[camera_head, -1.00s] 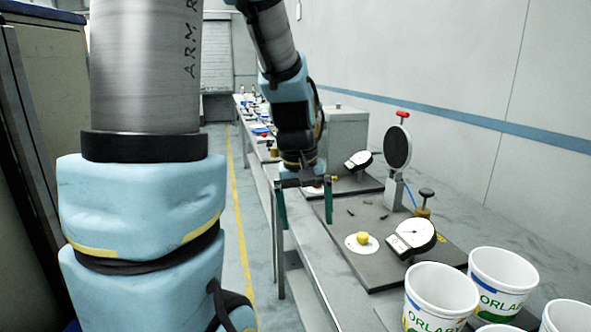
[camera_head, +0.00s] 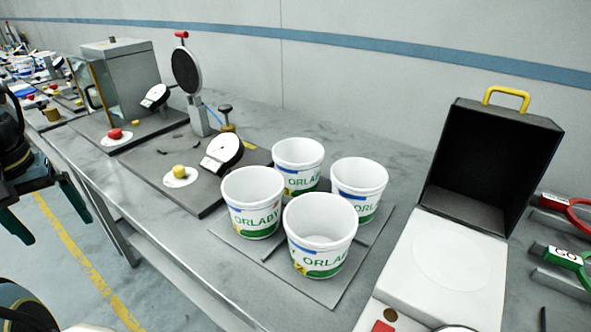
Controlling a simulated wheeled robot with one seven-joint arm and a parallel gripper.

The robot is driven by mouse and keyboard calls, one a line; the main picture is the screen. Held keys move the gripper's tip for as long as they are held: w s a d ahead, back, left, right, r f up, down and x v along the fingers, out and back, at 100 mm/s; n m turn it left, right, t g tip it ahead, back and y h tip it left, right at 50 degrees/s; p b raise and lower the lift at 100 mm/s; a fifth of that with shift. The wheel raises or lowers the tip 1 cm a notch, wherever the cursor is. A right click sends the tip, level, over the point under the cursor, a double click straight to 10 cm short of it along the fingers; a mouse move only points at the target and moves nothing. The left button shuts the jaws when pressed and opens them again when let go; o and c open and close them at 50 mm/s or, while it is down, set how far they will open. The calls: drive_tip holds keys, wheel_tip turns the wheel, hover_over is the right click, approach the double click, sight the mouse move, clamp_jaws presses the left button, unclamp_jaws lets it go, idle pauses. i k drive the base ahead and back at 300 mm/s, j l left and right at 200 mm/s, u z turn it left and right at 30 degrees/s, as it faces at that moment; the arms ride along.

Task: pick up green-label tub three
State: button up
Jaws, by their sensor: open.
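One tub is nearest (camera_head: 318,256), one is at the left (camera_head: 255,212), one at the back (camera_head: 300,175) and one at the right (camera_head: 362,187). I cannot tell from the labels which one is tub three. The insides that show look empty. My gripper (camera_head: 46,212) is at the left edge of the view, beyond the bench's front edge over the floor, well apart from the tubs. Its green fingers are open and empty.
Left of the tubs are a dial gauge (camera_head: 222,153), a stand with a black disc (camera_head: 187,75) and a grey cabinet (camera_head: 125,75). At the right stand an open black-lidded box (camera_head: 485,165) and red (camera_head: 575,208) and green-handled (camera_head: 566,258) tools.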

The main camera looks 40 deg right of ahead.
sight(298, 169)
drive_tip(key=k+j+z, duration=0.6)
drive_tip(key=k+z, duration=0.35)
